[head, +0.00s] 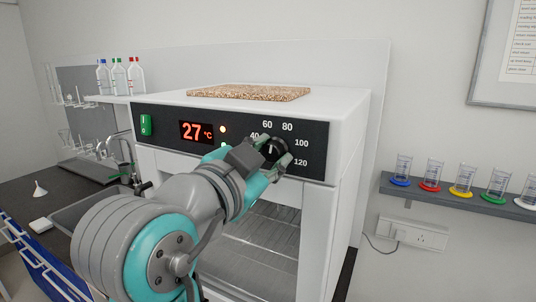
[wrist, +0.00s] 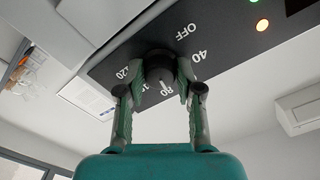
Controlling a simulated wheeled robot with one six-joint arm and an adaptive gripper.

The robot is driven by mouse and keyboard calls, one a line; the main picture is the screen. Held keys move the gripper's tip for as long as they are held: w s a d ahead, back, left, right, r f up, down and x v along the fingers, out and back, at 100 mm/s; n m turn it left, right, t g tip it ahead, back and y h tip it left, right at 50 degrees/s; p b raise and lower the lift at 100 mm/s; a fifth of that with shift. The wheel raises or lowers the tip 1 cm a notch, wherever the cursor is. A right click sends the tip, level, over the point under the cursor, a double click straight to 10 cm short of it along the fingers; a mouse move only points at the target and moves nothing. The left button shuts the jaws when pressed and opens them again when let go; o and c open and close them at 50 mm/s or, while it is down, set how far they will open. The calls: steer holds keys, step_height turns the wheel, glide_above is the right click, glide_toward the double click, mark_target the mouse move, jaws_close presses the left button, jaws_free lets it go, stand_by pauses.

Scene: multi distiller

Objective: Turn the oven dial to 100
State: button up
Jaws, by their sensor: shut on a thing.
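The oven dial (head: 272,148) is a black knob on the oven's dark front panel, in a ring of numbers; 40, 60, 80, 100 and 120 show in the head view. My gripper (head: 274,152) is at the dial with one finger on each side. In the wrist view my gripper (wrist: 159,74) is shut on the dial (wrist: 158,64). The dial's white mark points down there, at or close to the 80 label (wrist: 167,88). The 60 is hidden behind a finger, and the 100 is partly hidden.
The white oven (head: 345,110) carries a brown speckled board (head: 250,92) on top. Its display (head: 196,132) reads 27 °C beside a green switch (head: 146,125). A shelf (head: 450,201) with several beakers is at right. A sink (head: 85,208) is at left.

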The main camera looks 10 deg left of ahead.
steer(key=m, duration=0.5)
steer(key=shift+m, duration=0.3)
steer(key=m, duration=0.5)
jaws_close()
steer(key=shift+m, duration=0.4)
steer(key=o, duration=1.1)
jaws_free()
steer(key=shift+o, duration=0.2)
steer(key=v, duration=1.2)
steer(key=shift+w, duration=0.1)
